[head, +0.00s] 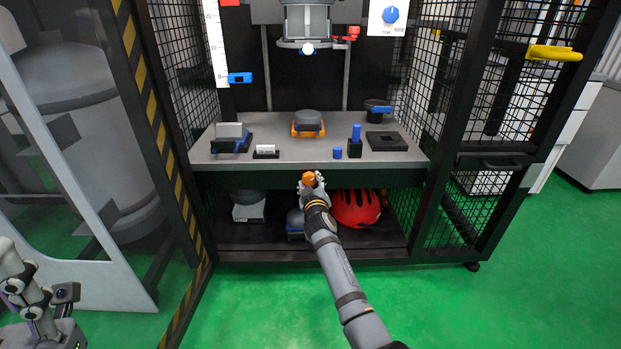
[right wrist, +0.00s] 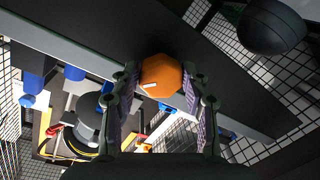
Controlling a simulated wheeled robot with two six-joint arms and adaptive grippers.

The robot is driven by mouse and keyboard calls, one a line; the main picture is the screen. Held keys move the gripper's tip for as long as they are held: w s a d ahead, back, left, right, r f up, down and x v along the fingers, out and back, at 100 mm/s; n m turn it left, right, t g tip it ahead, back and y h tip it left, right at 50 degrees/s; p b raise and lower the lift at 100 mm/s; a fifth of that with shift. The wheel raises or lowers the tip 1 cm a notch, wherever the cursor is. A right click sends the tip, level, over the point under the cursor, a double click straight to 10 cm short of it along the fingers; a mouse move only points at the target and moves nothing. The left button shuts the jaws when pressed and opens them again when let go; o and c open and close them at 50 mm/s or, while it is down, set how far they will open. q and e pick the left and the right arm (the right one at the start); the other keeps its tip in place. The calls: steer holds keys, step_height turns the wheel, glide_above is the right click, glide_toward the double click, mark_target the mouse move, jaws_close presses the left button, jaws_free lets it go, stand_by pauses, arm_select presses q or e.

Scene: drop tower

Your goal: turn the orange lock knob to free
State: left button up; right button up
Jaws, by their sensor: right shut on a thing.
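The orange lock knob (head: 308,178) sits on the dark front face just below the edge of the grey table. It is faceted, with a white mark on its face, in the right wrist view (right wrist: 161,76). My right gripper (head: 313,184) is shut on the knob. In the right wrist view its two fingers (right wrist: 160,88) stand on either side of it. Part of my left arm, with what looks like its gripper (head: 22,287), shows at the lower left edge, far from the knob; its jaws are not clear.
The table (head: 290,157) carries an orange-framed block (head: 308,122), a grey block (head: 230,137), blue pegs (head: 337,152) and a black square fixture (head: 386,141). A red helmet (head: 357,207) lies on the lower shelf. Mesh panels flank the bay; a yellow handle (head: 553,53) is at right.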

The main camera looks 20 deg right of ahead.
steer(key=n+p, duration=0.2)
steer(key=n, duration=0.2)
steer(key=shift+r+h, duration=0.2)
steer(key=shift+h, duration=0.1)
steer(key=shift+a+n+g+h+p, duration=0.15)
steer(key=shift+n+p, duration=0.25)
steer(key=shift+n, duration=0.8)
steer(key=shift+d+n+g+h+p, duration=0.15)
steer(key=shift+n+h+p, duration=0.15)
steer(key=shift+n, duration=0.9)
steer(key=shift+a, duration=0.1)
steer(key=o, duration=1.1)
steer(key=shift+f, duration=0.1)
steer(key=shift+o, duration=0.2)
